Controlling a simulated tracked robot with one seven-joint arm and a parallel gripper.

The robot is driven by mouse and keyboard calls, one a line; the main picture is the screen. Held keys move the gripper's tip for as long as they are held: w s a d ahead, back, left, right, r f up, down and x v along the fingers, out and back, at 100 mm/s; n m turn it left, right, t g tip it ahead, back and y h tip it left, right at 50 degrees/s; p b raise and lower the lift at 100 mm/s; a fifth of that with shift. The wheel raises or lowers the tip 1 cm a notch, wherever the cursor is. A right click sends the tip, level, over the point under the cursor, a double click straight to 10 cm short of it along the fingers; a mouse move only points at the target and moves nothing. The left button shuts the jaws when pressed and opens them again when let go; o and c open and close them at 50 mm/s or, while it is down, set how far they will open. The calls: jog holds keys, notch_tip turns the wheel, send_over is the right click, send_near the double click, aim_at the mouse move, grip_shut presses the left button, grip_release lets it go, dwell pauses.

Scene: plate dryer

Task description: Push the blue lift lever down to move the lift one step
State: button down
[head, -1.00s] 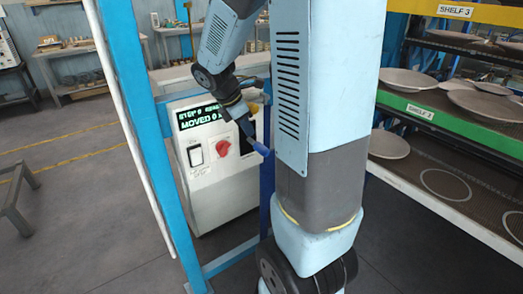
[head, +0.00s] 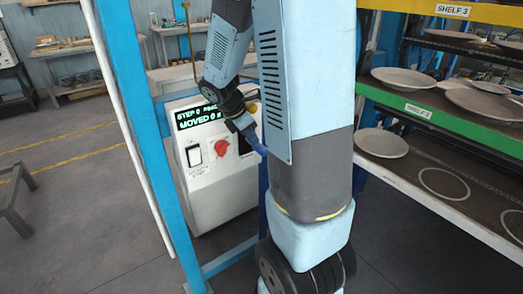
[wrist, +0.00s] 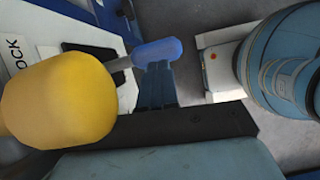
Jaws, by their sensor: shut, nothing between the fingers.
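The blue lift lever (wrist: 157,52) has a rounded blue handle on a grey shaft, in the upper middle of the wrist view. My gripper (wrist: 156,68) is shut and empty. Its dark blue fingers point at the handle, with their tips right beside it; I cannot tell whether they touch. In the head view my gripper (head: 246,131) is at the right side of the white control box (head: 228,190). My arm hides part of the box there, and the lever is hard to make out from the fingers.
A yellow knob (wrist: 58,100) is large and close in the wrist view, left of my fingers. A blue post (head: 150,150) stands left; plate shelves (head: 440,115) stand right.

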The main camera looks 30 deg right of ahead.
jog(key=shift+x, duration=1.5)
